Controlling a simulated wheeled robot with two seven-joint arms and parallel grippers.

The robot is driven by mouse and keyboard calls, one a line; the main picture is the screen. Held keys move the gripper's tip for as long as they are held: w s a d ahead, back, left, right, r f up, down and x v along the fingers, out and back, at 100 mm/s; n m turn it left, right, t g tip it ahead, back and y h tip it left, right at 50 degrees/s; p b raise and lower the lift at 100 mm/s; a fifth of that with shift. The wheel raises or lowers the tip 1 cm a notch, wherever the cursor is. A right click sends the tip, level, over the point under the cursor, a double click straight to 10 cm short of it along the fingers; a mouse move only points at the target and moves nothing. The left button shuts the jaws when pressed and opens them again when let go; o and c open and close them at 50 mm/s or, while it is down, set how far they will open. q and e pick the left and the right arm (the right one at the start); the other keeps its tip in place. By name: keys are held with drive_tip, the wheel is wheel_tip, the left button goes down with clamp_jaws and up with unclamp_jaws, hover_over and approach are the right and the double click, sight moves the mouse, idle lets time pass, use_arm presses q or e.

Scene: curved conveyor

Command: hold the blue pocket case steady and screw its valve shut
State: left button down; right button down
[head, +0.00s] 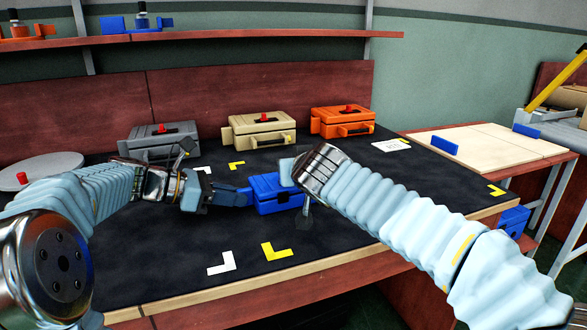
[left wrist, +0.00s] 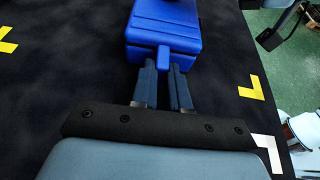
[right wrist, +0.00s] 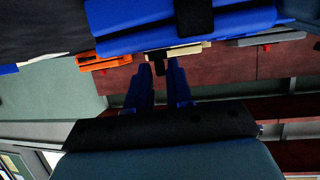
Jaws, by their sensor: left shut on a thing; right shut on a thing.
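The blue pocket case (head: 275,194) lies on the dark work mat (head: 180,255), partly hidden by my right wrist. Its body also shows at the top of the left wrist view (left wrist: 165,25) and of the right wrist view (right wrist: 120,40). My left gripper (head: 240,197) is at its left side, shut on the case's blue end tab (left wrist: 164,56). My right gripper (right wrist: 158,72) is above the case. Its fingers are shut on a small dark part (right wrist: 158,66), which appears to be the valve. The right fingertips are hidden in the head view.
Grey (head: 160,143), beige (head: 262,130) and orange (head: 343,121) cases with red knobs stand along the back. A grey disc (head: 40,170) lies at far left. White (head: 222,263) and yellow (head: 275,252) corner marks lie on the clear front mat.

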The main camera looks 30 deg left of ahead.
drive_tip(key=shift+w+f+n+g+y, duration=0.1)
drive_tip(key=shift+f+n+g+y, duration=0.05)
drive_tip(key=shift+n+g+y, duration=0.4)
drive_tip(key=shift+f, duration=0.25)
idle(0.8)
drive_tip(key=c, duration=1.2)
unclamp_jaws()
drive_tip(key=shift+r, duration=0.15)
drive_tip(key=shift+d, duration=0.1)
drive_tip(key=shift+s+d+r, duration=0.2)
drive_tip(key=shift+s+r, duration=0.05)
drive_tip(key=v, duration=1.1)
drive_tip(key=shift+d, duration=0.1)
